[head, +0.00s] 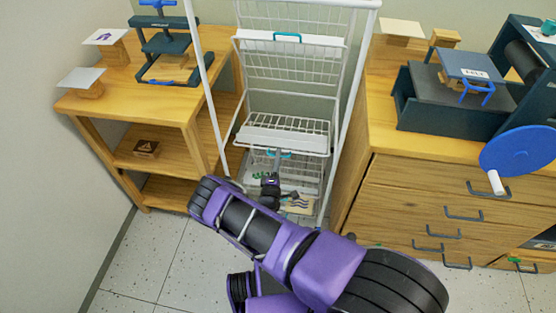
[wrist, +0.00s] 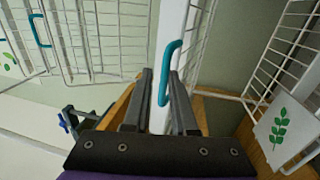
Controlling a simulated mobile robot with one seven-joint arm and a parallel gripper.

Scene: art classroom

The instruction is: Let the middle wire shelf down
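The white wire rack (head: 348,120) stands between two wooden cabinets. Its upper wire panel (head: 290,62) stands steep, with a teal handle (head: 287,37) at its top. Below it, the middle wire shelf (head: 285,138) reaches forward with a white front lip; its exact tilt is hard to judge. A teal handle (head: 279,154) sits just under that lip. My gripper (head: 271,178) is low in front of the rack, near this handle. In the wrist view my gripper (wrist: 163,76) has its fingers apart, with the teal handle (wrist: 169,72) against or beside the right finger; contact is unclear.
A lower wire shelf holds prints, one with green leaves (wrist: 282,130) and one wavy (head: 299,204). A wooden shelf unit (head: 120,100) with a press stands left. A drawer cabinet (head: 400,200) with a blue-wheeled press stands close on the right. The floor in front is clear.

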